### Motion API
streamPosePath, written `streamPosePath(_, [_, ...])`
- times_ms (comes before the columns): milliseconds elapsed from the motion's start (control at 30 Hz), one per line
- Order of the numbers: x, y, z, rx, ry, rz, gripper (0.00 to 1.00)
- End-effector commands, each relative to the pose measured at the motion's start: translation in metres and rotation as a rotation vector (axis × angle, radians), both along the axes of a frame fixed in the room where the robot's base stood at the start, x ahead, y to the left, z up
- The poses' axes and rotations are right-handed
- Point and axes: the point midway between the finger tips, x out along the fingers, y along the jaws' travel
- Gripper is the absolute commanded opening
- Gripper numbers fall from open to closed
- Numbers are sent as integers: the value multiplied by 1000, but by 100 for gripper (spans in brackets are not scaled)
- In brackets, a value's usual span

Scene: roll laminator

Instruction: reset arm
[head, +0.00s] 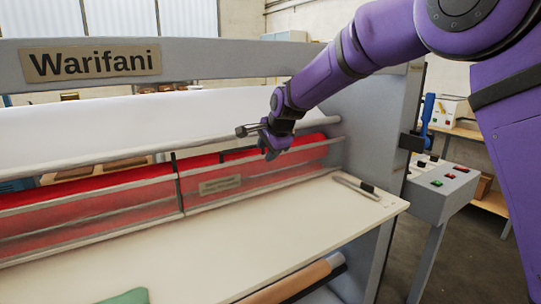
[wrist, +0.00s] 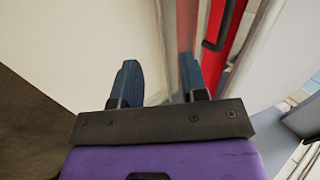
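My purple arm reaches in from the upper right in the head view, with its gripper (head: 256,144) in front of the laminator's rollers and red strip. In the wrist view, the two dark blue fingers of my gripper (wrist: 158,82) stand apart with nothing visible between them. The gripper is open and appears empty. The roll laminator (head: 200,58) has a grey frame with a "Warifani" plate. Its pale worktable (head: 250,232) is in front of and below my gripper. I cannot tell the exact gap between the fingers and the machine.
A pen-like tool (head: 357,186) lies on the table's right part. A control box (head: 443,190) with coloured buttons stands to the right, near a blue-handled part (head: 427,110). A green object (head: 127,297) is at the front edge. A brown roll (head: 293,283) is below. Most of the tabletop is clear.

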Motion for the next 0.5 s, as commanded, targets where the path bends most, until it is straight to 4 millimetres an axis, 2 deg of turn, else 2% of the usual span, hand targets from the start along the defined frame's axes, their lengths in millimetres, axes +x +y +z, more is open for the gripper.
streamPosePath(33, [-8, -17, 15, -16, -12, 13, 40])
streamPosePath(200, [-44, -76, 53, -103, -44, 95, 40])
streamPosePath(367, [-89, -131, 82, -189, -70, 177, 40])
streamPosePath(500, [-133, -174, 101, -268, -89, 252, 40])
